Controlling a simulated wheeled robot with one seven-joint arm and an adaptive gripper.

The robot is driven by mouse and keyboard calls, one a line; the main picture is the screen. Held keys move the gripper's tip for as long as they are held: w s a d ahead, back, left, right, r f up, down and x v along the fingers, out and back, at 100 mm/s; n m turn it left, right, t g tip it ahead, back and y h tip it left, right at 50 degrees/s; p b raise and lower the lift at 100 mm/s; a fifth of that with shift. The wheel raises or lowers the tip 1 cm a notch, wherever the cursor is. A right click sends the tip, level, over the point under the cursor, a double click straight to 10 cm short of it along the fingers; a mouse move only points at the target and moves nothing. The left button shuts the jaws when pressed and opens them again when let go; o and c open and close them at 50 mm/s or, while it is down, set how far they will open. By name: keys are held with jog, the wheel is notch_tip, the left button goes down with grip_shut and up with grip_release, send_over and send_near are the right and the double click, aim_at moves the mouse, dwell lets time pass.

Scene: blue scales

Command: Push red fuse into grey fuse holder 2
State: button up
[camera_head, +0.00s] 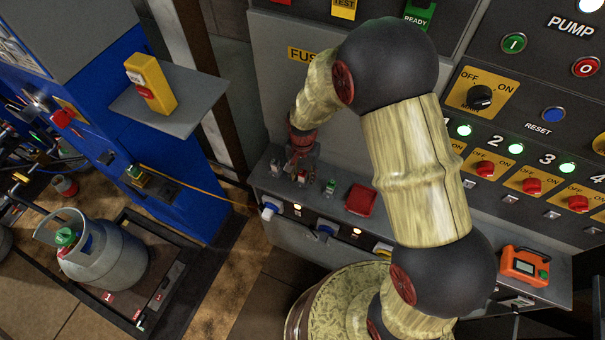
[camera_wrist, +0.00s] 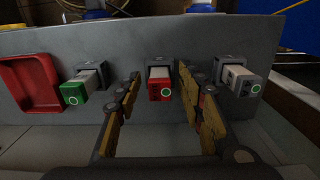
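The red fuse (camera_wrist: 160,90) sticks out of the middle grey fuse holder (camera_wrist: 160,72) in the wrist view, its green-ringed end towards the camera. My gripper (camera_wrist: 158,78) is open, with one finger on each side of the red fuse and gaps visible between. In the head view my gripper (camera_head: 301,158) is over the left part of the grey ledge and hides much of the fuses there. I cannot tell how deep the red fuse sits.
A green fuse (camera_wrist: 76,90) and a whitish fuse (camera_wrist: 243,80) stand in holders on either side. A red tray (camera_wrist: 30,84) lies beyond the green fuse. In the head view an orange device (camera_head: 524,266) is at the ledge's right end.

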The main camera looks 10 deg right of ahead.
aim_at(303, 172)
jog(key=shift+r, duration=0.1)
notch_tip(303, 172, up, 12)
dwell(0.5)
dwell(0.6)
